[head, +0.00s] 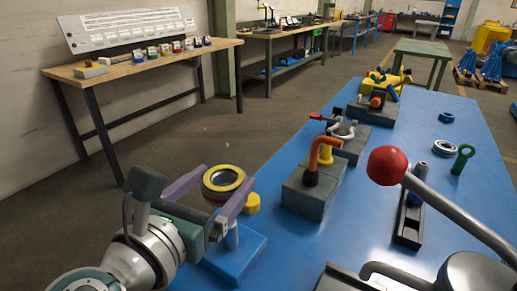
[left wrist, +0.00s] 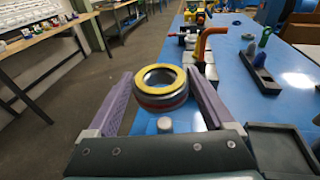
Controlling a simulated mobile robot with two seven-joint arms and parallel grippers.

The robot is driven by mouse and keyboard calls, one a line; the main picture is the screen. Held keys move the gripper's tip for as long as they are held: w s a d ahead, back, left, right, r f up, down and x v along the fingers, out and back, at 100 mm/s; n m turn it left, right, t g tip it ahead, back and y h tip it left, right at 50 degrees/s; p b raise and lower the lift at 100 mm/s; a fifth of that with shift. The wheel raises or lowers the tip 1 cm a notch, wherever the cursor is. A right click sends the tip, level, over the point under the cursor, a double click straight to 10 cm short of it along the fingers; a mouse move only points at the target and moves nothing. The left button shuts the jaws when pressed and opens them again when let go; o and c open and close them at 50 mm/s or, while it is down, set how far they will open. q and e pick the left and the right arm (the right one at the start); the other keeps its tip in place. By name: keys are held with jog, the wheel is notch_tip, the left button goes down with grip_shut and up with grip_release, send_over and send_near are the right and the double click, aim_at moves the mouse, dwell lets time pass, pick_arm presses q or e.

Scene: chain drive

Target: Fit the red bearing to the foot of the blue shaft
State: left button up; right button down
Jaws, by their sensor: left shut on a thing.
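My left gripper (head: 222,190) has its two purple fingers closed on the sides of a bearing ring (head: 224,178). The ring has a yellow upper face, a dark body and a red band low on its side; it also shows in the left wrist view (left wrist: 161,86). It is held nearly level above a blue block (head: 238,262) with a short grey post (head: 231,237). The post also shows just in front of the ring in the left wrist view (left wrist: 165,124). A shaft with a blue part and grey tip (head: 413,190) is at a dark holder; I cannot tell whether it is the blue shaft. My right gripper is out of view.
A grey lever with a red ball (head: 388,165) crosses the right foreground. Grey fixtures, one with an orange crank (head: 322,152), line the blue table (head: 370,235). A loose bearing (head: 445,148) and green ring-ended piece (head: 462,158) are at right. A yellow piece (head: 252,204) is beside my gripper.

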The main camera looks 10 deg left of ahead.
pick_arm(q)
jog(key=shift+r, duration=0.1)
jog(key=b, duration=0.6)
send_over(225, 241)
notch_tip(225, 241, down, 6)
jog(key=shift+r, duration=0.1)
jog(key=shift+f+b, duration=3.45)
jog(key=shift+f, duration=0.2)
dwell(0.6)
jog(key=o, duration=1.5)
jog(key=shift+s+f, duration=0.1)
jog(key=v, duration=0.9)
jog(key=shift+s, duration=0.4)
